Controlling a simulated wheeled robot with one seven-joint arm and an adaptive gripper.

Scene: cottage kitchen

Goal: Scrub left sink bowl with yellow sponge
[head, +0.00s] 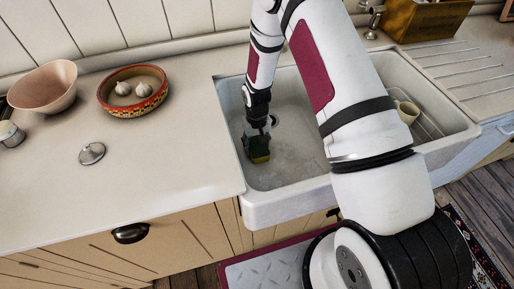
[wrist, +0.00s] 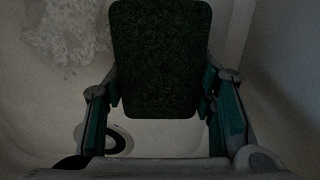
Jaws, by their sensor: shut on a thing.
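The yellow sponge (head: 261,159) has a dark green scouring side and is low inside the left sink bowl (head: 285,180). My gripper (head: 257,145) is shut on the sponge, with its fingers on either side. In the wrist view the sponge (wrist: 160,60) shows its green pad between the two fingers (wrist: 162,108). I cannot tell whether the sponge touches the bowl floor. The drain (wrist: 118,138) is below and left of the sponge there. A pale foamy patch (wrist: 68,38) lies on the bowl at upper left. My arm hides much of the sink's middle.
A cream mug (head: 407,111) stands in the right part of the sink, near a rack. A patterned bowl with garlic (head: 131,108), a pink bowl (head: 45,87) and a small metal lid (head: 92,153) are on the left counter. The sink walls surround my gripper.

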